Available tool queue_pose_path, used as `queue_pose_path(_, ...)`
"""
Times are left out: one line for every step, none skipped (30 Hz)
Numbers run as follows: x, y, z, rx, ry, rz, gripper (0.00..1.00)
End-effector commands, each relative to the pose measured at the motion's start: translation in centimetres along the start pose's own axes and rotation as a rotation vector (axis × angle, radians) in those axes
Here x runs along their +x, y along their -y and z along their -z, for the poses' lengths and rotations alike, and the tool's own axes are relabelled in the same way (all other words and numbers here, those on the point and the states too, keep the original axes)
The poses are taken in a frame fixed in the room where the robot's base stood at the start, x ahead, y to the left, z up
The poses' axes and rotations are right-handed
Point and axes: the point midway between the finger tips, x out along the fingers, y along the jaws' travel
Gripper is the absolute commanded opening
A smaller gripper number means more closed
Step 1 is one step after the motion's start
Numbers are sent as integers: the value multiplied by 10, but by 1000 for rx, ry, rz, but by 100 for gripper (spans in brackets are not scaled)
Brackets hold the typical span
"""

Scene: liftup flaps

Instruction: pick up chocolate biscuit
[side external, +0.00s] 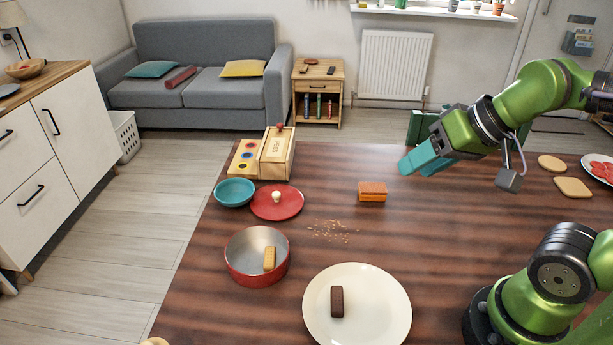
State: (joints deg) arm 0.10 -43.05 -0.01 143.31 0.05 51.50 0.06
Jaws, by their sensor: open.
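The chocolate biscuit (337,301) is a small dark brown bar lying on a large cream plate (384,308) at the front of the table. My gripper (405,166) has teal fingers and is held above the back part of the table, pointing left. It is empty and well apart from the biscuit, which lies nearer the camera and to the left. The gap between the fingers is hard to see from this side.
A red pot (258,281) with a pale biscuit (269,258) inside stands left of the plate. A red lid (290,207), teal bowl (235,192), wooden box (277,154) and orange block (372,191) stand farther back. Crumbs (333,231) lie mid-table.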

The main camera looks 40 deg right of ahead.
Motion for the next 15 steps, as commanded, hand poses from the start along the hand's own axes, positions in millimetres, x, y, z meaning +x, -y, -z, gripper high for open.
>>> queue_pose_path(0,0,0,-1,1,0,36)
queue_pose_path(0,0,0,-1,1,0,32)
queue_pose_path(0,0,0,-2,1,0,32)
queue_pose_path(0,0,0,-2,1,0,32)
queue_pose_path(0,0,0,-2,1,0,32)
queue_pose_path(0,0,0,-2,1,0,32)
queue_pose_path(0,0,0,-2,1,0,32)
queue_pose_path(0,0,0,-2,1,0,32)
queue_pose_path(0,0,0,-3,1,0,32)
queue_pose_path(0,1,0,-5,2,2,32)
queue_pose_path(1,2,-1,-10,7,4,32)
queue_pose_path(4,5,-4,-21,23,7,32)
queue_pose_path(7,7,-7,-33,44,9,32)
queue_pose_path(12,12,-10,-50,68,12,32)
queue_pose_path(18,19,-13,-80,102,15,32)
